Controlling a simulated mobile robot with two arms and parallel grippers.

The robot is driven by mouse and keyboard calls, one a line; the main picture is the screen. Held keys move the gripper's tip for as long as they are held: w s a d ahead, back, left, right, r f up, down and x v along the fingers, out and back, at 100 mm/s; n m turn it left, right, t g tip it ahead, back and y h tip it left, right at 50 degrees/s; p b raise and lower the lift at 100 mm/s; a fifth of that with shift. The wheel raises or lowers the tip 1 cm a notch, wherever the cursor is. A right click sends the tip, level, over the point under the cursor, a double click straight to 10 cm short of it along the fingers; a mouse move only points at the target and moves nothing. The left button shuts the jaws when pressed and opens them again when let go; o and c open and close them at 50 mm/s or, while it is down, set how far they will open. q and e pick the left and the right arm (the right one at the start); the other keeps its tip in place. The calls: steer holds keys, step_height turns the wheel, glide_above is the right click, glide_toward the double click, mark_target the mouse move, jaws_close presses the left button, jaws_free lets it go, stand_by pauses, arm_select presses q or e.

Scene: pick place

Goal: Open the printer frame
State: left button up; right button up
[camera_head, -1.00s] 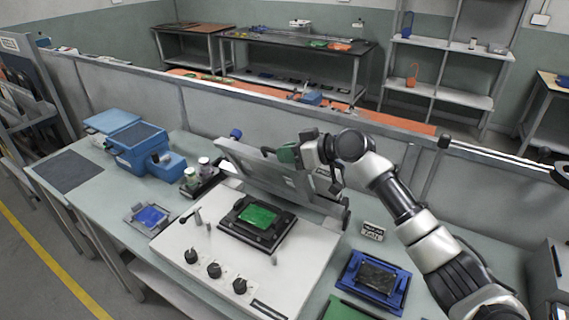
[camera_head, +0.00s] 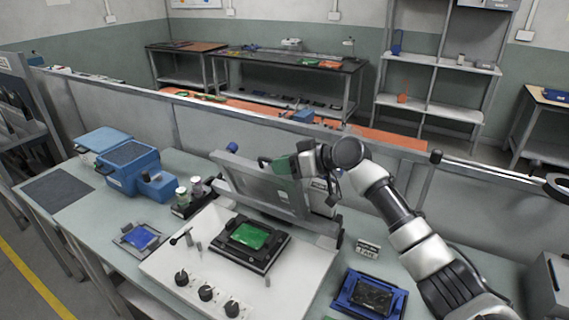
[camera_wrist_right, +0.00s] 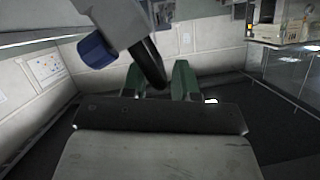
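The printer (camera_head: 190,258) is a white-topped unit with black knobs at its front. Its grey frame (camera_head: 262,195) stands raised and tilted back behind the green board (camera_head: 249,236) in its black holder. A dark curved handle (camera_head: 264,161) is at the frame's upper edge. My right gripper (camera_head: 279,164), with green fingers, is at this handle. In the right wrist view, the fingers (camera_wrist_right: 157,75) stand apart, with the dark handle (camera_wrist_right: 152,65) between them and a blue knob (camera_wrist_right: 97,50) beside. Contact with the handle cannot be told. My left gripper is not in view.
Small jars (camera_head: 189,193) and blue boxes (camera_head: 125,162) stand left of the printer. A blue fixture (camera_head: 352,302) lies to its right, near a small sign (camera_head: 367,248). A grey partition (camera_head: 90,108) runs behind the table.

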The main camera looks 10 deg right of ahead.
steer(key=shift+o, duration=0.6)
steer(key=shift+d, duration=0.1)
steer(key=shift+s+d+r, duration=0.15)
steer(key=shift+d, duration=0.1)
steer(key=b+v, duration=0.3)
steer(key=v, duration=0.7)
